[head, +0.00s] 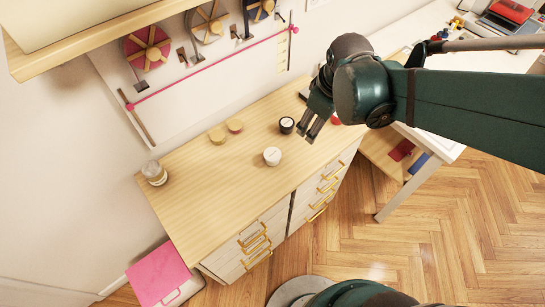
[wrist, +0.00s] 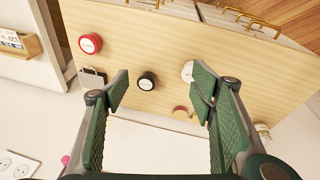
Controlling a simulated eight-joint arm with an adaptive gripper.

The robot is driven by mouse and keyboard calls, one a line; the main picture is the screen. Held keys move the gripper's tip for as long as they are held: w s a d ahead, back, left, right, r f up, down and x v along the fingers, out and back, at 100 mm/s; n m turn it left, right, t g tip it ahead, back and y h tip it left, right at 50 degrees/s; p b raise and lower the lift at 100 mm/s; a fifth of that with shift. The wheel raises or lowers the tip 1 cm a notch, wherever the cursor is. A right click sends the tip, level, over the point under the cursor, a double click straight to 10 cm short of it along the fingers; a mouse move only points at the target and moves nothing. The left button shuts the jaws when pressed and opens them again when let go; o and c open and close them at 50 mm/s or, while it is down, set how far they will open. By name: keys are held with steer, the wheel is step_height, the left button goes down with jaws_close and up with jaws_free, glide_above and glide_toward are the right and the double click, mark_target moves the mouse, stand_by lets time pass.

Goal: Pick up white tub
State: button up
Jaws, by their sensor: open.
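The white tub (head: 272,156) is a small round container with a white lid, standing on the wooden dresser top (head: 215,190). In the wrist view the white tub (wrist: 187,71) is partly hidden behind my right-hand finger. My gripper (head: 309,131) is above the dresser, to the right of the tub in the head view. In the wrist view my gripper (wrist: 160,92) has its two fingers spread wide with nothing held between them. A black tub (wrist: 147,81) shows between the fingers, below them on the dresser.
The black tub (head: 286,125) stands close behind the white tub. A red-lidded tub (wrist: 90,43) is beyond it. The dresser's front and middle are clear.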

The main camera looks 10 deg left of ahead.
steer(key=w+a+f+n+g, duration=0.2)
steer(key=a+f+n, duration=0.3)
steer(key=a+f, duration=0.3)
steer(key=n, duration=0.3)
glide_above(273, 154)
steer(key=shift+g+h, duration=0.3)
steer(key=shift+h, duration=0.1)
steer(key=f, duration=0.6)
steer(key=shift+w+d+f+b, duration=0.2)
steer(key=shift+b, duration=0.2)
steer(key=shift+a+f, duration=0.35)
steer(key=shift+f, duration=0.05)
steer(key=shift+s, duration=0.1)
steer(key=shift+f, duration=0.1)
steer(key=shift+f, duration=1.25)
steer(key=shift+f, duration=2.6)
